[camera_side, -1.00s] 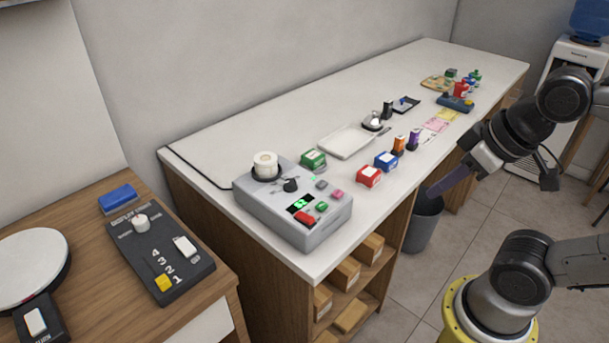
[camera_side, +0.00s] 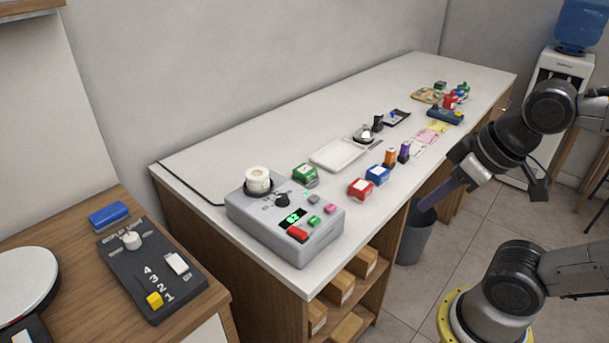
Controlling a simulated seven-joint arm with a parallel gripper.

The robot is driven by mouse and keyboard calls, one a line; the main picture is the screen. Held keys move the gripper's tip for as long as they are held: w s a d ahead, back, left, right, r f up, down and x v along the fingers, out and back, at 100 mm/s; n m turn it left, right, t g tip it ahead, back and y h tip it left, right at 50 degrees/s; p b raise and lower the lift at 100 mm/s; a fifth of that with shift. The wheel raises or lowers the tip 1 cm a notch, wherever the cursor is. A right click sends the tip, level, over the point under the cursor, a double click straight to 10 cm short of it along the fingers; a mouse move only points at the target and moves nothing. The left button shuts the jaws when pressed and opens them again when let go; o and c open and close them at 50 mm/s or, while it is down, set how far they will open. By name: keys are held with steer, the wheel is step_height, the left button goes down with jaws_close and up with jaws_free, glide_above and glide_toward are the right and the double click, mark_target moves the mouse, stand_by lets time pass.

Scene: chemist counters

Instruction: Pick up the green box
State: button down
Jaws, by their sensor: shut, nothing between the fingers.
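The green box (camera_side: 305,174) is a small box with a pale label. It sits on the white counter behind the grey control device, left of the white tray. My gripper (camera_side: 428,203) is at the right, off the counter's front edge, with its purple-grey fingers pointing down and left. It is shut and empty. It is well apart from the green box, with the red and blue boxes lying between them.
A red box (camera_side: 360,189), a blue box (camera_side: 377,175) and orange and purple bottles (camera_side: 404,152) stand near the front edge. The white tray (camera_side: 339,154) and grey device (camera_side: 285,222) flank the green box.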

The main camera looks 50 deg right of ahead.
steer(key=shift+c, duration=0.2)
jaws_free()
stand_by(0.4)
